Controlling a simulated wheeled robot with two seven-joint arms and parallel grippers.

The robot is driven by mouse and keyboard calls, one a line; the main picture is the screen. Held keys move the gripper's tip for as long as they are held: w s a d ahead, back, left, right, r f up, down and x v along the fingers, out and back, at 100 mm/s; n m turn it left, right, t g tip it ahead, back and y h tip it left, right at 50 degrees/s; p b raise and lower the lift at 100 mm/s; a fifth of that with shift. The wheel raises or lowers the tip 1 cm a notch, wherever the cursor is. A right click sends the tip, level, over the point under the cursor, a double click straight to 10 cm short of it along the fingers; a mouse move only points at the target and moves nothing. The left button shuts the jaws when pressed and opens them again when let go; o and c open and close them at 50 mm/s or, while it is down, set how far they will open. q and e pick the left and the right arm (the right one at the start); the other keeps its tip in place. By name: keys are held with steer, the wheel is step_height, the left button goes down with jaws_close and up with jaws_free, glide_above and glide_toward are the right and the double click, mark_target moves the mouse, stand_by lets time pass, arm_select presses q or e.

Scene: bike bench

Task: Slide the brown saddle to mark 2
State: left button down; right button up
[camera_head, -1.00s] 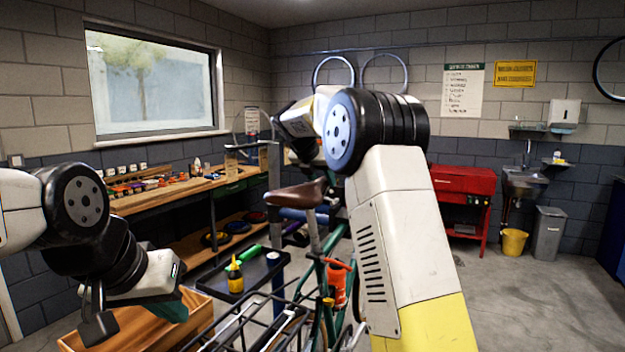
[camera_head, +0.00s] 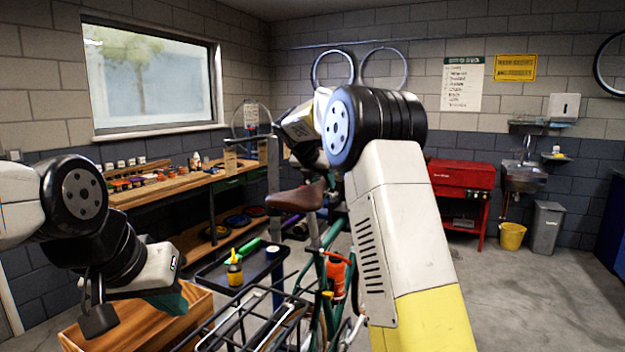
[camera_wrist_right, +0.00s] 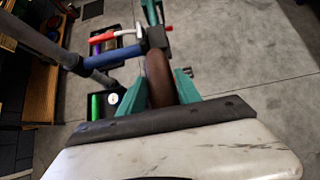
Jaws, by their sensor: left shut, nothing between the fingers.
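The brown saddle (camera_head: 297,197) sits on a grey seat post (camera_head: 313,229) above the green bike frame, near the middle of the head view. In the right wrist view, the saddle (camera_wrist_right: 160,76) lies between the teal fingers of my right gripper (camera_wrist_right: 160,90), which appear closed on its sides. In the head view my right forearm and wrist cover that gripper. My left gripper (camera_head: 172,301) is shut and empty above the wooden crate at lower left, well apart from the saddle. No numbered marks can be read on the post.
A wooden crate (camera_head: 140,330) and a black wire basket (camera_head: 215,332) stand in front. A dark tray (camera_head: 215,276) holds a yellow bottle (camera_head: 234,270). The repair stand's blue clamp (camera_wrist_right: 100,57) is close beside my right gripper. Open floor lies to the right.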

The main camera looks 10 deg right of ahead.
steer(key=o, duration=0.3)
steer(key=shift+r, duration=0.1)
steer(key=v, duration=0.7)
steer(key=shift+s+a+r, duration=0.2)
steer(key=shift+s, duration=0.05)
